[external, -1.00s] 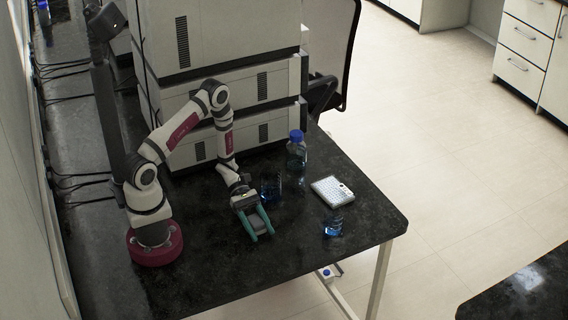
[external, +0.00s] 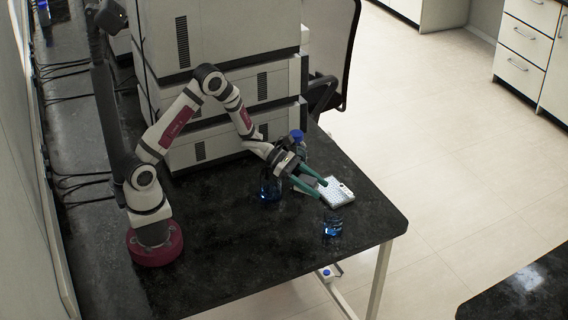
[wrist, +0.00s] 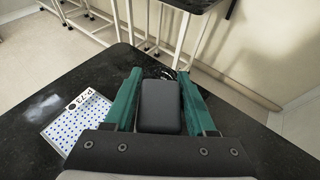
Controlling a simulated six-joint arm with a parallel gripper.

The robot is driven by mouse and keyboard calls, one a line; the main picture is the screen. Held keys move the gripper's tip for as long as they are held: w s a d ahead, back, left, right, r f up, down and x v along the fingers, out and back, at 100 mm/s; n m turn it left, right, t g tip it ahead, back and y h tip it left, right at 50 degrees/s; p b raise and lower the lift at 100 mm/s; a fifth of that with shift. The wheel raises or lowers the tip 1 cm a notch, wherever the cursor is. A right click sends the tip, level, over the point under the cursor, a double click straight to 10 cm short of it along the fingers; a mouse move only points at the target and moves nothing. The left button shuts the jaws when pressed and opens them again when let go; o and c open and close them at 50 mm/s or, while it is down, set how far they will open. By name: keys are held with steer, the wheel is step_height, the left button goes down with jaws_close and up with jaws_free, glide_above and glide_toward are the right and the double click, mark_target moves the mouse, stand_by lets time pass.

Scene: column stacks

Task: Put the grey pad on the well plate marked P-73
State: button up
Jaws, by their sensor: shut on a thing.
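The grey pad (wrist: 160,107) is held between the two teal fingers of my gripper (wrist: 160,78), which is shut on it. In the external view my gripper (external: 318,188) is over the near-left part of the well plate (external: 340,194), and the pad is hard to make out there. In the wrist view the white well plate (wrist: 77,124), with blue wells and a P-73 label, lies on the table left of the pad. The lower part of the plate is hidden by the gripper body.
A beaker of blue liquid (external: 333,223) stands in front of the plate. Another beaker (external: 269,188) stands left of the gripper. A blue-capped bottle (external: 298,139) is behind it, partly hidden. The black table's (external: 245,270) front is clear; its right edge lies beyond the plate.

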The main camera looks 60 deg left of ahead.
steer(key=w+r+n+t+y, duration=0.1)
steer(key=w+r+n+t, duration=0.1)
steer(key=w, duration=0.2)
glide_above(329, 187)
steer(key=shift+y, duration=0.4)
step_height(329, 187, down, 7)
steer(key=shift+f, duration=0.2)
steer(key=shift+a+f, duration=0.1)
steer(key=shift+f, duration=1.85)
steer(key=o, duration=1.4)
steer(key=shift+f, duration=0.1)
steer(key=shift+c, duration=0.2)
